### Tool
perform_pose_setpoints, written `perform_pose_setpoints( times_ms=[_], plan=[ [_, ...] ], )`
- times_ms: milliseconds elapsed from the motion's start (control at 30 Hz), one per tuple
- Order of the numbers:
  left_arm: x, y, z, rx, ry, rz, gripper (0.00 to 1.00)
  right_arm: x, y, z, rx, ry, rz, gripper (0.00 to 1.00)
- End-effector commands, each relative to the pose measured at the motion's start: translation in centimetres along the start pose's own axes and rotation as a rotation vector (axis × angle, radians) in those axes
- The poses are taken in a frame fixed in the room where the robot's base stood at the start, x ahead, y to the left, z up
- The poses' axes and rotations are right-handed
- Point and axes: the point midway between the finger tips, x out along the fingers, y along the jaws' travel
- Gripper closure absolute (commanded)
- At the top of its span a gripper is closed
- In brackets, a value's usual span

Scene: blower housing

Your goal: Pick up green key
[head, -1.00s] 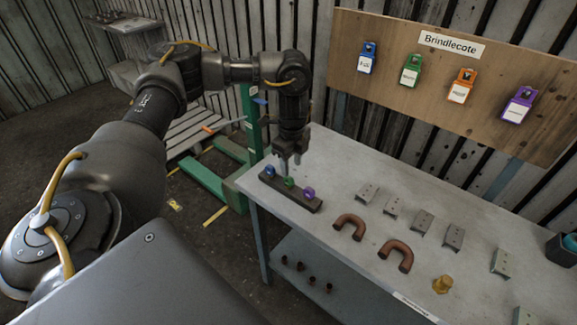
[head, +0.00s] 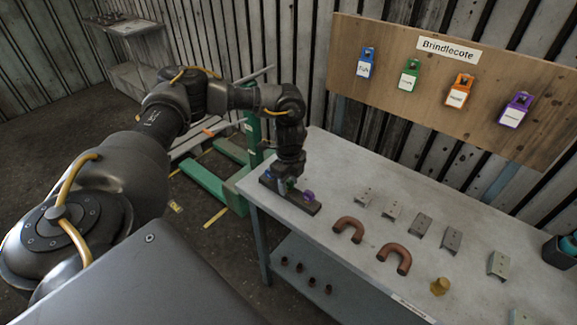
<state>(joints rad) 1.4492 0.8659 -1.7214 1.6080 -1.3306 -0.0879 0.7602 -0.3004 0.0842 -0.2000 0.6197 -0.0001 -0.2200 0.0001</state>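A dark key block (head: 300,203) lies at the left end of the grey workbench. A purple key (head: 308,196) stands in its right end. My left gripper (head: 287,181) points down over the middle of the block, where the green key stood in the earlier frame. The green key is now largely hidden by the gripper. The blue key at the left end is mostly hidden too. The fingers are down at key height, but I cannot tell whether they are open or closed on the key. My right gripper is not in view.
The workbench (head: 400,210) also holds two copper U-bends (head: 348,229), several grey metal brackets (head: 451,239) and a brass fitting (head: 440,286). A wooden board (head: 440,80) with colored tagged padlocks stands behind it. A green frame stands left of the bench.

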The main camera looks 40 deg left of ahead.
Motion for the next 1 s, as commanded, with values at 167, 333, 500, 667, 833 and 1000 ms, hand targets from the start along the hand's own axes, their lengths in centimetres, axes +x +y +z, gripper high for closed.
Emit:
perform_pose_setpoints(
  times_ms=[167, 333, 500, 667, 833, 1000],
  plan=[
    [0.0, 0.0, 0.0, 0.0, 0.0, 0.0, 0.79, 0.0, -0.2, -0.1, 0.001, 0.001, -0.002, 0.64],
    [0.0, 0.0, 0.0, 0.0, 0.0, 0.0, 1.0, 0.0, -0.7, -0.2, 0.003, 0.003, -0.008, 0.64],
    [0.0, 0.0, 0.0, 0.0, 0.0, 0.0, 1.0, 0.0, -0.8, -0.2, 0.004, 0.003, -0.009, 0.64],
    [-0.1, 0.0, 0.0, 0.001, 0.0, 0.0, 1.0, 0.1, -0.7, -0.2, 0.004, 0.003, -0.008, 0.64],
    [-0.8, -0.1, -0.1, 0.001, 0.002, -0.002, 1.0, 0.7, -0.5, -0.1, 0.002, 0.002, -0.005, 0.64],
    [-3.3, 0.0, 0.0, 0.002, 0.002, -0.005, 1.0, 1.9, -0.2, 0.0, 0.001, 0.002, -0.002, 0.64]
  ],
)
